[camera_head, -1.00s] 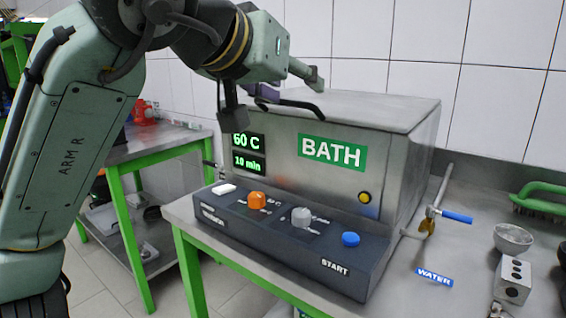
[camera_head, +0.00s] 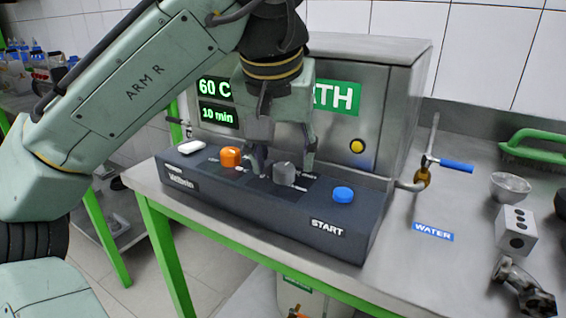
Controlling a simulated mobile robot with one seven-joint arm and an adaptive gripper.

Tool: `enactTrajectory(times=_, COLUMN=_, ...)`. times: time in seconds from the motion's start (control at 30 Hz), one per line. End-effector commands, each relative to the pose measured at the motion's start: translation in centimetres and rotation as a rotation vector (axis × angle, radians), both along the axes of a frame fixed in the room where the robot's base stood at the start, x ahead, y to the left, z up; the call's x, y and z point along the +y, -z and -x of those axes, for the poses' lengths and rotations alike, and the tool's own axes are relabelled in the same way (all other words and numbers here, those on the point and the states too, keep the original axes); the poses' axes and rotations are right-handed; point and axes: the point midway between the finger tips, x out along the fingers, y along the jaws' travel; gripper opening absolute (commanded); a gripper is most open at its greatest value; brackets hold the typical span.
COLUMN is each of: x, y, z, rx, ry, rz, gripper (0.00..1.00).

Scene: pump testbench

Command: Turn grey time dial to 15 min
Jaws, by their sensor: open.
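The grey time dial (camera_head: 284,174) sits on the dark control panel (camera_head: 290,228) of the bath, between the orange dial (camera_head: 230,157) and the blue START button (camera_head: 343,194). My gripper (camera_head: 281,165) points down at the grey dial and is open, with one finger on its left and one on its right. I cannot tell whether the fingers touch it. The scale around the dial is mostly hidden. The display (camera_head: 217,102) reads 60 C and 10 min.
The steel bath housing (camera_head: 390,130) rises behind the panel. A white switch (camera_head: 190,147) sits at the panel's left end. A valve with a blue lever (camera_head: 456,166) and a WATER label (camera_head: 433,231) are at the right, near a bowl (camera_head: 510,187).

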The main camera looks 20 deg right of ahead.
Motion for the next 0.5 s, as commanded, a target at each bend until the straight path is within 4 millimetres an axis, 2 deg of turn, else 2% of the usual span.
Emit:
enactTrajectory(times=0.2, x=-0.3, y=1.6, z=-0.6, rx=0.000, ry=-0.001, rz=0.000, gripper=0.48)
enactTrajectory(times=0.5, x=-0.3, y=1.7, z=-0.6, rx=-0.001, ry=-0.001, rz=0.000, gripper=0.46)
